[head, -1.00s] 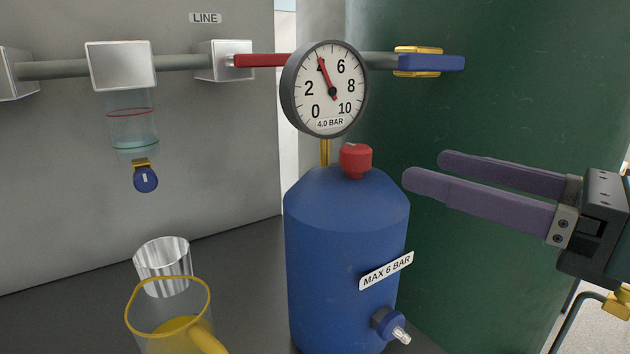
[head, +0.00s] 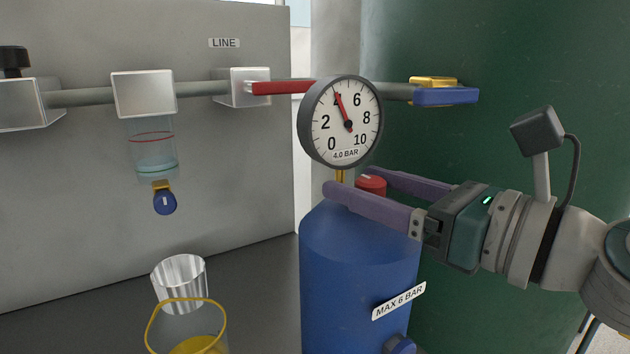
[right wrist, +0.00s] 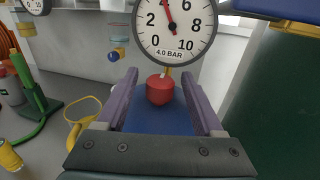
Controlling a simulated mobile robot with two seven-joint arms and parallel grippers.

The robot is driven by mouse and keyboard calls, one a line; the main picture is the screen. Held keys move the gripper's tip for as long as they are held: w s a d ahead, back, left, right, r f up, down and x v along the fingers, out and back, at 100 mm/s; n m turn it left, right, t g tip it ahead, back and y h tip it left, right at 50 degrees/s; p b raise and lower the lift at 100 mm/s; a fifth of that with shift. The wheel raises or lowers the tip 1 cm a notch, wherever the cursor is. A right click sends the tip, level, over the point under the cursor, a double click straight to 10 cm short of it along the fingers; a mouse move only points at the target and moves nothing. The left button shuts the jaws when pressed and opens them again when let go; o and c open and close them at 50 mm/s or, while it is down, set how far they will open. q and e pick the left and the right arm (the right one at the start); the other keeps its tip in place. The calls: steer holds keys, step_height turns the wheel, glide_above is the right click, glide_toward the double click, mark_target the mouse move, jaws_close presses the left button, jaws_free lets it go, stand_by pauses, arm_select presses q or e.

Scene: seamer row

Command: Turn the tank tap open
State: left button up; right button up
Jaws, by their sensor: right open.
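The blue tank (head: 350,265) stands at the middle, with a MAX 6 BAR label. A red knob (head: 371,183) sits on its top, partly hidden behind a finger in the head view. My right gripper (head: 350,181) is open, its two purple fingers on either side of the red knob. In the right wrist view the red knob (right wrist: 160,90) lies between the fingers, with gaps visible on both sides. A small blue knob (head: 400,345) low on the tank is cut off by the frame's bottom edge. My left gripper is not in view.
A gauge (head: 341,121) marked 4.0 BAR stands just above the fingers, needle near 4. A red lever (head: 282,87) and a blue lever (head: 446,96) are on the pipe behind. A metal cup (head: 180,283) and a yellow-rimmed jug (head: 188,330) stand left.

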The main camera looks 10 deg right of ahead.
jaws_close()
stand_by(0.4)
steer(key=shift+r+m+t+h+p, duration=0.2)
steer(key=shift+m+t+h+p, duration=0.15)
steer(key=shift+p, duration=0.4)
steer(key=m+h+p, duration=0.1)
steer(key=h+p, duration=0.1)
steer(key=m+t+h+p, duration=0.1)
steer(key=h+p, duration=0.1)
steer(key=shift+m+t, duration=0.25)
steer(key=shift+m+h+p, duration=0.4)
steer(key=shift+m+h, duration=0.2)
steer(key=shift+h, duration=0.25)
steer(key=shift+f+m+t+h+p, duration=0.1)
steer(key=shift+m+t+h+p, duration=0.3)
steer(key=shift+m+h, duration=0.5)
steer(key=shift+h, duration=0.5)
